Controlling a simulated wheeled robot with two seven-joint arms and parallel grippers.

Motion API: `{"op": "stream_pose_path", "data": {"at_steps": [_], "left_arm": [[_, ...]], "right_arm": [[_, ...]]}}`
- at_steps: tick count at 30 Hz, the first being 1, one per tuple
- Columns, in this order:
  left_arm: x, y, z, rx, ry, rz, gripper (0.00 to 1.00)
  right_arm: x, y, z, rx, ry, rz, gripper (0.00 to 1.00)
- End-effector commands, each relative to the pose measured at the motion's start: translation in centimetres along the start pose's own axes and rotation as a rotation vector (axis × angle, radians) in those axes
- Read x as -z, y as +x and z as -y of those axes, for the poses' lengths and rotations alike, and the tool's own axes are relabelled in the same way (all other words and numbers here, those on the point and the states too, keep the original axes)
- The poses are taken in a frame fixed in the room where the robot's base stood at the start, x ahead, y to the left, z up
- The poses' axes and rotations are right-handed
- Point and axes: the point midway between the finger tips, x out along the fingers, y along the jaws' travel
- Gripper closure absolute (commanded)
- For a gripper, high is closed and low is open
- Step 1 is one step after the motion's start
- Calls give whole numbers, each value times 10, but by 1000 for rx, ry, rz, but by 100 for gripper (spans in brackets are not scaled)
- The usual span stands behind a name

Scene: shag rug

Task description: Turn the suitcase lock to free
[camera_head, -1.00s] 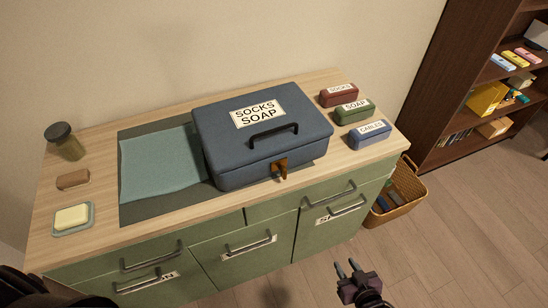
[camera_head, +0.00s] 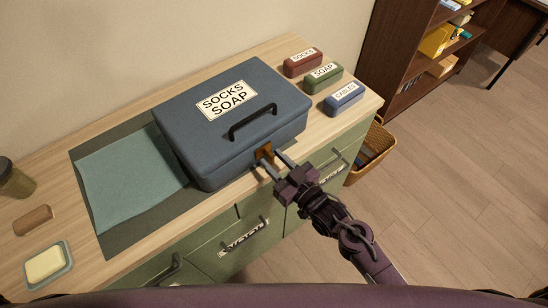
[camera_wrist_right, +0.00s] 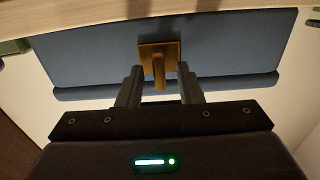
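The blue-grey suitcase (camera_head: 185,120) lies closed on the cabinet top, with a "SOCKS SOAP" label and a dark handle on its lid. Its orange-brown lock (camera_head: 264,151) is on the front face; in the right wrist view the lock (camera_wrist_right: 158,56) shows a plate with a knob sticking out. My right gripper (camera_head: 274,164) is open in front of the lock. In the right wrist view its two fingers (camera_wrist_right: 159,88) stand on either side of the knob, with gaps visible on both sides. My left gripper is not in view.
Red (camera_head: 303,62), green (camera_head: 323,78) and blue (camera_head: 344,98) labelled cases lie right of the suitcase. A teal cloth (camera_head: 125,185) on a dark mat, a soap dish (camera_head: 65,274), a brown bar (camera_head: 33,220) and a jar (camera_head: 16,180) are left. A wicker basket (camera_head: 378,148) stands beside the cabinet.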

Motion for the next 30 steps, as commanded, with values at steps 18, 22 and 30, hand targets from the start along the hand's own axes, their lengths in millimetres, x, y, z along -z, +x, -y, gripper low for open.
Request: {"op": "stream_pose_path", "data": {"at_steps": [18, 22, 30], "left_arm": [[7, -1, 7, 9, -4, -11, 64], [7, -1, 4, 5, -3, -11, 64], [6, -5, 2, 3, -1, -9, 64]], "right_arm": [[0, 5, 0, 0, 0, 1, 100], [0, 5, 0, 0, 2, 1, 100], [0, 5, 0, 0, 60, 0, 100]]}}
